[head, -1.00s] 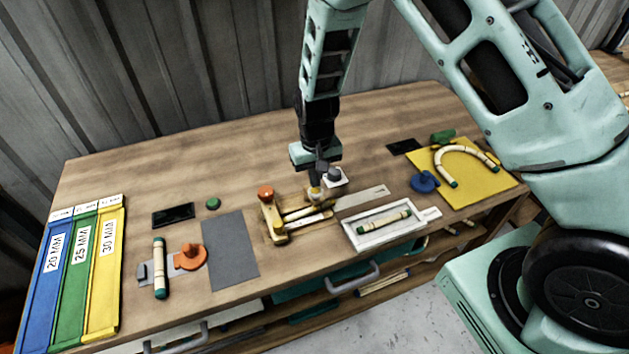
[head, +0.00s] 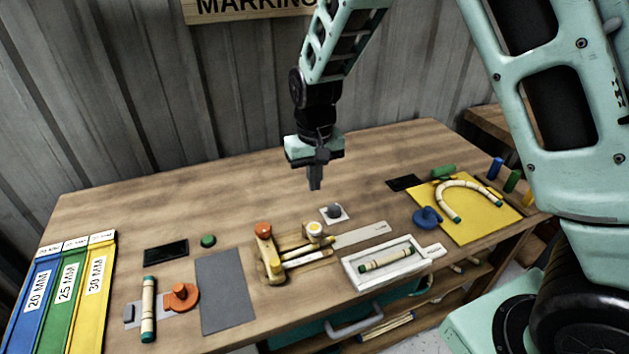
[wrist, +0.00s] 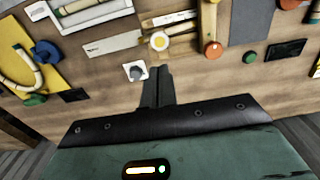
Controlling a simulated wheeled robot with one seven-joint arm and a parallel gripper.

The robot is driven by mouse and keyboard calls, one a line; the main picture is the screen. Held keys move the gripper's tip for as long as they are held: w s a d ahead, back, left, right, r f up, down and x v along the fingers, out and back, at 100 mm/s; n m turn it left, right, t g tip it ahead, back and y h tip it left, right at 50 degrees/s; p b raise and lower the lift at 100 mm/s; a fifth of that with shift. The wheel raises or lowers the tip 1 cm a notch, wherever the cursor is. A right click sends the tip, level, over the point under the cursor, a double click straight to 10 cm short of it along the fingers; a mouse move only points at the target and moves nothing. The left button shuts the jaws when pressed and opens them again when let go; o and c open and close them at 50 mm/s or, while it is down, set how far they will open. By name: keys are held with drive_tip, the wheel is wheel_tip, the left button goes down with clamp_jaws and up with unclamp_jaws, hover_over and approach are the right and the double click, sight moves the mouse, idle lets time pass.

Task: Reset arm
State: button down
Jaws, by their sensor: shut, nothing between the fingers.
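My gripper (head: 315,184) is shut and empty. It hangs fingers down above the back middle of the workbench (head: 230,193), apart from everything on it. In the wrist view the closed fingers (wrist: 158,72) point toward the small white plate with a grey knob (wrist: 135,71) and the wooden clamp fixture. In the head view that plate with its grey knob (head: 334,212) lies in front of and below the gripper. The wooden fixture with orange and yellow knobs (head: 270,262) stands to its left.
A white tray (head: 357,285) holds a straight rattan piece. A yellow board (head: 480,228) at right carries a bent rattan piece (head: 444,194). A grey mat (head: 222,303), orange knob (head: 185,297) and upright-lying rattan piece (head: 148,310) are at left. The back of the bench is mostly clear.

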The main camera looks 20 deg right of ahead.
idle(0.5)
drive_tip(key=s+a+r+n+y+b, duration=0.1)
drive_tip(key=s+a+n+b, duration=0.15)
drive_tip(key=s, duration=0.35)
drive_tip(key=s+a+r+n+b, duration=0.1)
drive_tip(key=s+a+r, duration=0.1)
drive_tip(key=s+a, duration=0.3)
drive_tip(key=s+n+b, duration=0.2)
drive_tip(key=s+n, duration=0.2)
drive_tip(key=s, duration=1.3)
drive_tip(key=shift+d+r, duration=0.15)
drive_tip(key=shift+d, duration=0.1)
